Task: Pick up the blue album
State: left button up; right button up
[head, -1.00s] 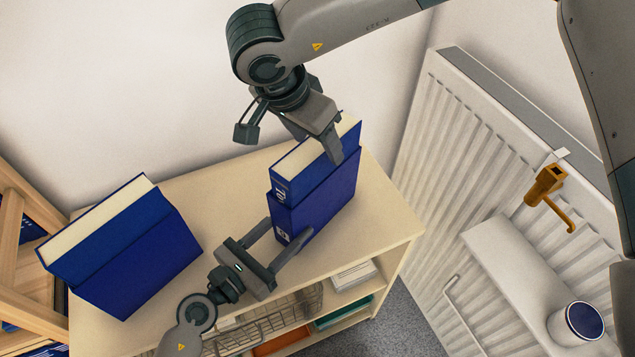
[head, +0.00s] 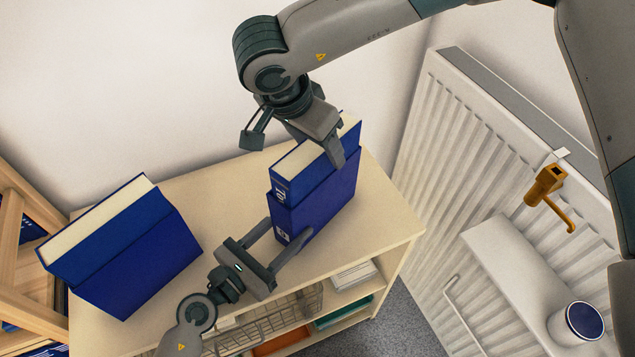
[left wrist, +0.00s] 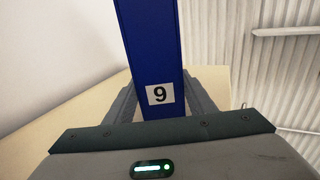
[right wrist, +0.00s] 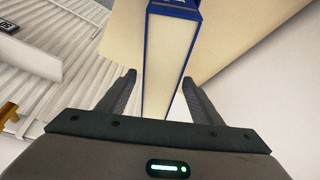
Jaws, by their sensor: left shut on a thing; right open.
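A blue album (head: 281,188) with cream page edges stands partly out of the top of a blue slipcase (head: 325,197) at the right of the shelf top. My left gripper (head: 289,228) is shut on the lower part of the slipcase, one finger on each side. My right gripper (head: 335,155) is at the album's upper part, one finger in front and the other hidden behind. In the right wrist view, its open fingers (right wrist: 158,78) straddle the cream page block (right wrist: 168,60).
Another blue album (head: 110,215) in a slipcase (head: 145,265) stands at the left of the light wooden shelf top (head: 225,185). A wire basket (head: 265,318) sits below. A white radiator (head: 450,160) and a ledge with a mug (head: 575,322) are at the right.

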jog(key=shift+f, duration=0.15)
jog(key=shift+c, duration=0.3)
grip_shut()
